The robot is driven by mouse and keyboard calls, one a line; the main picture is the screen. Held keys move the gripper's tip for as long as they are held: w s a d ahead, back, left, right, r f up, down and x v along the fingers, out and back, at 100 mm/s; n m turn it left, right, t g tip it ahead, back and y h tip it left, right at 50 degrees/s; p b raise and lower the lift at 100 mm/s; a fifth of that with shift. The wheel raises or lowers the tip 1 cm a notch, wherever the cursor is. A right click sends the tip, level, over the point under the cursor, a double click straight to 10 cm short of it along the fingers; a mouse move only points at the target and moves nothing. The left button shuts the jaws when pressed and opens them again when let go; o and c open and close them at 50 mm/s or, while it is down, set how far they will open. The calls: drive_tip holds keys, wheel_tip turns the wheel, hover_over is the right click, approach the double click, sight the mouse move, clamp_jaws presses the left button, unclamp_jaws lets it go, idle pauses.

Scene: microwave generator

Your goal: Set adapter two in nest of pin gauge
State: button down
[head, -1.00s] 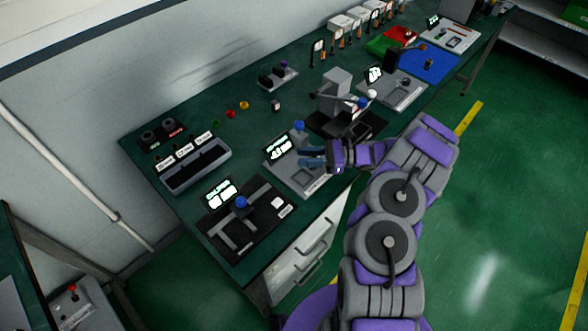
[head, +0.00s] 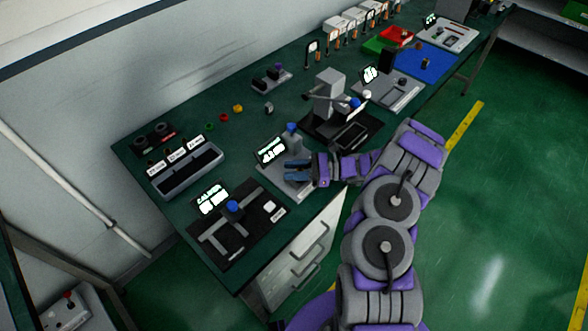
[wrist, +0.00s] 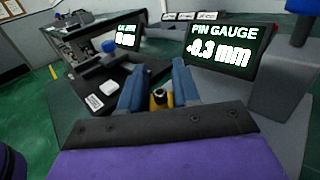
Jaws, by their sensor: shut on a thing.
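The pin gauge is a grey stand with a tilted black screen (wrist: 225,46), which reads "PIN GAUGE" and about 0.3 mm in the wrist view. The screen also shows in the head view (head: 271,150), with a blue knob (head: 291,128) beside it. My gripper (wrist: 160,88) is shut on a small brass-coloured adapter with a dark top (wrist: 160,97), low between its blue fingers. In the head view my gripper (head: 292,172) is over the front part of the gauge base. The nest and the adapter's lower end are hidden, so I cannot tell whether it is seated.
A caliper station (head: 240,225) with a blue knob stands left of the gauge. A grey bin rack (head: 188,172) lies behind left. Green bench top is clear around the small coloured rings (head: 223,117).

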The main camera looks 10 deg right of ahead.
drive_tip(key=c, duration=1.2)
unclamp_jaws()
drive_tip(key=shift+a, duration=0.2)
drive_tip(key=o, duration=0.4)
drive_tip(key=shift+a, duration=0.6)
drive_tip(key=shift+d, duration=0.1)
drive_tip(key=shift+d+r, duration=0.1)
